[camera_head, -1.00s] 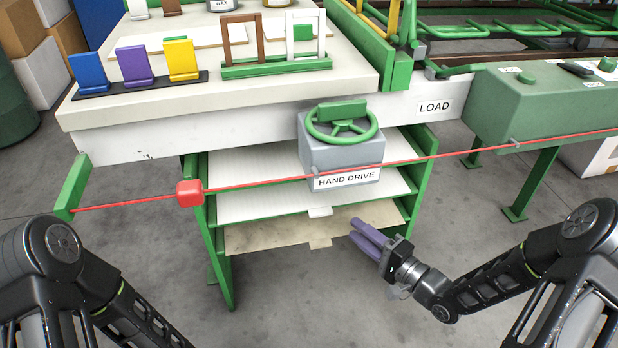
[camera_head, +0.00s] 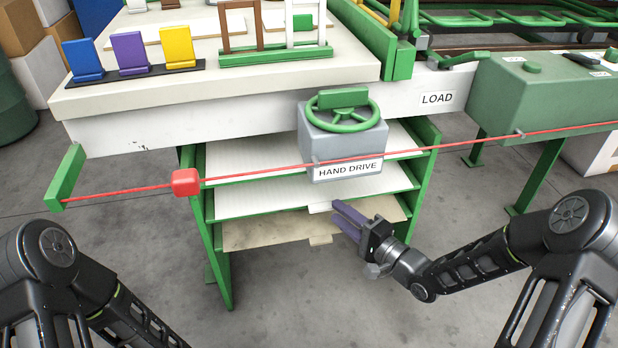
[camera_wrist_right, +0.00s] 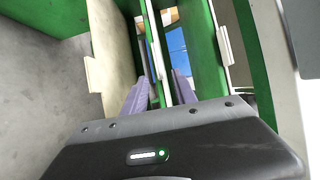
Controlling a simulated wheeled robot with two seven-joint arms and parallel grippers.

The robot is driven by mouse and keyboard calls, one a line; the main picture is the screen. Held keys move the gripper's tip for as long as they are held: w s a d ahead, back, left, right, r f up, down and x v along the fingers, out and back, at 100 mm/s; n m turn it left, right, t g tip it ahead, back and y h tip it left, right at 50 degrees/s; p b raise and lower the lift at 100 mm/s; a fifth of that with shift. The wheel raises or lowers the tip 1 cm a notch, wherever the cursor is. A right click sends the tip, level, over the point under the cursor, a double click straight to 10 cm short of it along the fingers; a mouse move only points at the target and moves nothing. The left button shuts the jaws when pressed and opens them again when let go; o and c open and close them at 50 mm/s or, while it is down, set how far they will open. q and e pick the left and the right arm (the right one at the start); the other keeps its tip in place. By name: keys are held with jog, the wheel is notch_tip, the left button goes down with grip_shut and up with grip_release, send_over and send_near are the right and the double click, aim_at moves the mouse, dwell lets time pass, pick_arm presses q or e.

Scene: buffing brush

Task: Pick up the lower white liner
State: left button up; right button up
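The lower white liner (camera_head: 265,200) lies flat on the middle shelf of the rack, under the hand-drive box. Its front tab (camera_head: 318,207) sticks out over the shelf edge. My right gripper (camera_head: 337,212) is open and empty, its purple fingers just right of that tab; contact cannot be told. In the right wrist view, the spread fingers (camera_wrist_right: 160,92) point into the rack.
An upper white liner (camera_head: 235,158) lies above and a tan liner (camera_head: 265,233) below. The hand-drive box (camera_head: 340,150) and a red cord (camera_head: 255,170) hang in front of the rack. Green side panels (camera_head: 425,165) bound the shelves. The floor in front is clear.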

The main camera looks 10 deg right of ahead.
jog(key=shift+x, duration=1)
jog(key=shift+c, duration=0.5)
grip_shut()
